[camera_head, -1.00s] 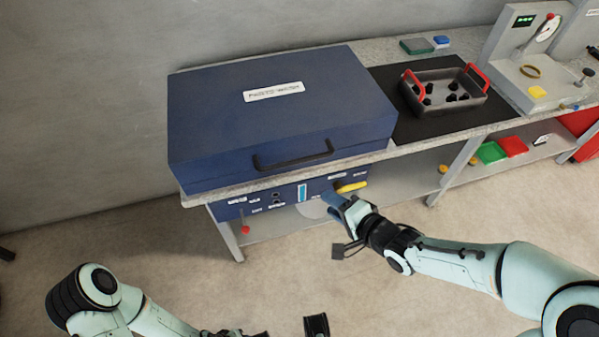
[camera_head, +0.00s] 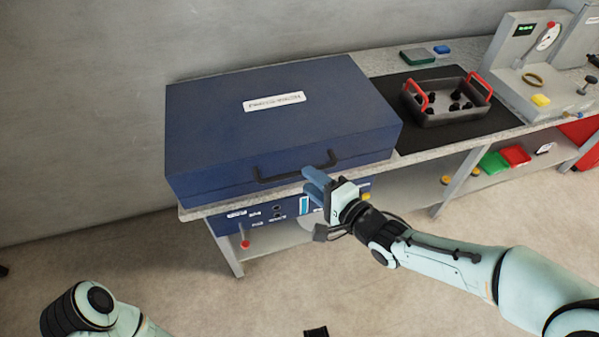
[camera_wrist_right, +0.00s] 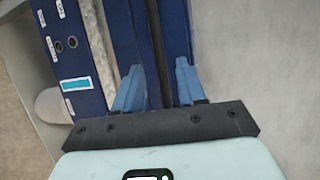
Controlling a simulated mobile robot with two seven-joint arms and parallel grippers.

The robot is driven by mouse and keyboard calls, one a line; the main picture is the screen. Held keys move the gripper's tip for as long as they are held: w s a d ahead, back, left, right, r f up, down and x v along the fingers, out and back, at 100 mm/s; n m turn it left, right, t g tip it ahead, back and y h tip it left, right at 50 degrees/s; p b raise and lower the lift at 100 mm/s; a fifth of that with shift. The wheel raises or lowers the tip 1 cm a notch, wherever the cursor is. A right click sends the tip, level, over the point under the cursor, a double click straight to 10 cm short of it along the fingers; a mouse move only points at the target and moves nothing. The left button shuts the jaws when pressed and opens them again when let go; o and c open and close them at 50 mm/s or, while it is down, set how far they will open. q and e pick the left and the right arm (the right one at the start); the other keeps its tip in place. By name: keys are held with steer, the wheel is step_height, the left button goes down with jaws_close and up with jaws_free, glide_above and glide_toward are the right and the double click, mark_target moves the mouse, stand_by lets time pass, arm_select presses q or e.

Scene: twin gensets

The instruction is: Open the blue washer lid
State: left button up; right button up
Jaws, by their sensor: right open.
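The blue washer lid (camera_head: 270,120) is closed and flat, with a white label on top, at the left of the bench in the head view. Its black bar handle (camera_head: 268,178) is on the front edge. My right gripper (camera_head: 315,178) is at the handle's right part, blue fingers pointing at the lid. In the right wrist view the fingers (camera_wrist_right: 158,85) are open, and the dark handle bar (camera_wrist_right: 153,40) runs between them with gaps on both sides. Contact is not visible. My left arm shows at the lower left; its gripper is out of frame.
The washer's front panel (camera_head: 262,213) with switches and a red knob is below the lid. A grey basket (camera_head: 450,117) with red handles stands on a black mat to the right. A wall (camera_head: 80,100) is behind.

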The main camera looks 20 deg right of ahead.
steer(key=x, duration=0.5)
steer(key=shift+b, duration=0.35)
jaws_close()
